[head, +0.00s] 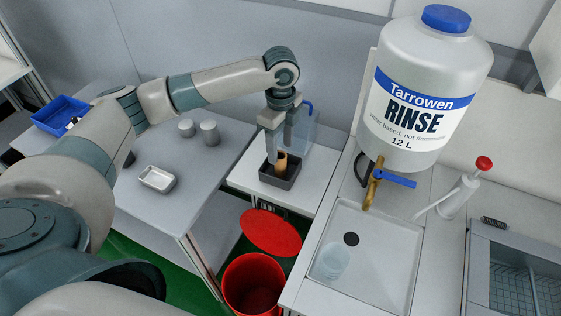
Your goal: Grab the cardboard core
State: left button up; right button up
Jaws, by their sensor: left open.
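The cardboard core (281,163) is a small tan-orange cylinder standing in a dark grey square tray (279,182) on the white side table. My left gripper (278,153) points down right over the tray. Its fingers are open and reach down by the core, with one finger at the core's left. I cannot tell whether the fingers touch it. The gripper hides part of the core's upper end. My right gripper is not in view.
A clear jug with a blue handle (302,128) stands close behind the tray. A large Rinse bottle (424,90) with a tap stands right, above a sink (350,285) holding a clear cup. A red bin (253,285) stands below. Two grey cylinders (209,132) stand on the left table.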

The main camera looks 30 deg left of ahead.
aim_at(280, 155)
pick_arm(q)
jog(key=shift+f, duration=0.2)
jog(key=shift+f+p, duration=0.5)
notch_tip(280, 155, down, 3)
jog(key=shift+f+p, duration=0.1)
jog(key=shift+p, duration=0.65)
jog(key=shift+f, duration=0.45)
jog(key=c, duration=1.1)
